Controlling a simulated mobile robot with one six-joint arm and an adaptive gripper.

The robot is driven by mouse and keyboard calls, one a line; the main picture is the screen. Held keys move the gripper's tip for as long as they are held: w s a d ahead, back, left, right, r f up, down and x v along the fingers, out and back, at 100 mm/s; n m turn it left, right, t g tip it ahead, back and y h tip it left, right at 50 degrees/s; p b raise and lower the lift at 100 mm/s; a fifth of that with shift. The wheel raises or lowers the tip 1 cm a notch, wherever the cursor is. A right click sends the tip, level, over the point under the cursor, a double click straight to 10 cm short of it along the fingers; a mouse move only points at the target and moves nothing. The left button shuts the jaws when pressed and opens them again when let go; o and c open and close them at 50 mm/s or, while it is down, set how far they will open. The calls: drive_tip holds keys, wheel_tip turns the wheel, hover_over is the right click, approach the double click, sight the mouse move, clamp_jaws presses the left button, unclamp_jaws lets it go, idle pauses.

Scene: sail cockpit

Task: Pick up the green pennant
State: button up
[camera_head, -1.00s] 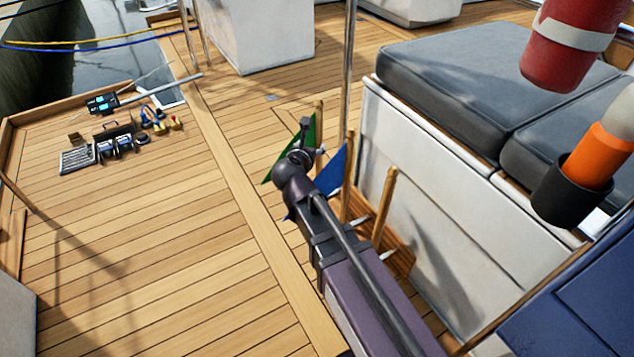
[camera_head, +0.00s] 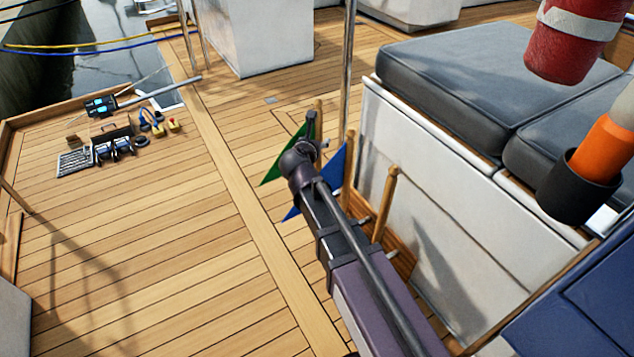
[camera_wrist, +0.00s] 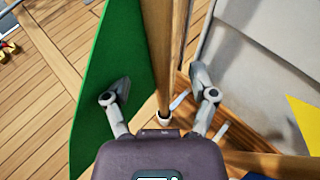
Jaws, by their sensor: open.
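The green pennant (camera_wrist: 112,70) hangs from an upright wooden staff (camera_wrist: 160,50). My gripper (camera_wrist: 162,90) is open, with one finger on each side of the staff's line. The cloth lies along and behind the left finger. Whether a finger touches the cloth or staff I cannot tell. In the head view the green pennant (camera_head: 284,161) shows left of my wrist, partly hidden by it. A blue pennant (camera_head: 338,172) is just to the right, and a yellow pennant (camera_wrist: 305,122) shows at the right of the wrist view.
A wooden rack (camera_head: 404,262) with other staffs (camera_head: 385,203) stands against the white bench side (camera_head: 420,190). A metal pole (camera_head: 348,70) rises close by. Small gear (camera_head: 108,148) lies on the deck at left.

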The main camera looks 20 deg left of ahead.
sight(317, 138)
drive_tip(key=shift+b+x, duration=0.45)
drive_tip(key=shift+x, duration=1.25)
drive_tip(key=shift+c, duration=0.2)
clamp_jaws()
